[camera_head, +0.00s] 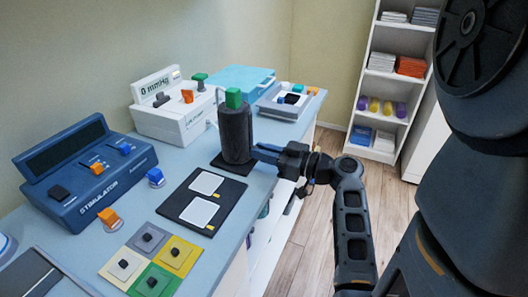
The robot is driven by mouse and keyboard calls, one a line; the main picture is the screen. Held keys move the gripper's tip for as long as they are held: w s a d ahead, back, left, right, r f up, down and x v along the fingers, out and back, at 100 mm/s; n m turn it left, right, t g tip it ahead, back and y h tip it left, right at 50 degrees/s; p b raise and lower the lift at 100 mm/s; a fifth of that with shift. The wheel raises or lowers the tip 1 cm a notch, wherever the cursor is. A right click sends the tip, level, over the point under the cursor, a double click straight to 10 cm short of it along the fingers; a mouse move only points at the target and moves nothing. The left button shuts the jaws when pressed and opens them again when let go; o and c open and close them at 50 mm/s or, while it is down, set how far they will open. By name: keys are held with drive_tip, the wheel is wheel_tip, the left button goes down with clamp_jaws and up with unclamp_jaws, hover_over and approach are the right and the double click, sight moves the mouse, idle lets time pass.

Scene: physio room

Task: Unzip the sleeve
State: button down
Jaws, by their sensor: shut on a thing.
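The sleeve (235,136) is a dark grey upright cylinder with a green block (234,97) on top. It stands on a dark flat base (224,168) near the right edge of the table. My gripper (262,152) reaches in from the right at the lower part of the sleeve's right side. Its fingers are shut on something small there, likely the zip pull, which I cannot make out. The zip line is not visible from here.
A dark board with two white pads (186,222) lies in front of the sleeve. A blue stimulator (85,175), a white pressure unit (172,108) and a tray (284,103) stand on the table. Colored square pads (178,252) lie in front. Shelves (392,75) stand behind.

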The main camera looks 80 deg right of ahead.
wheel_tip(320, 180, up, 9)
drive_tip(key=shift+p, duration=1.25)
drive_tip(key=c, duration=1.1)
unclamp_jaws()
drive_tip(key=b, duration=0.2)
approach(250, 119)
drive_tip(key=shift+s+a, duration=0.2)
drive_tip(key=shift+s, duration=0.45)
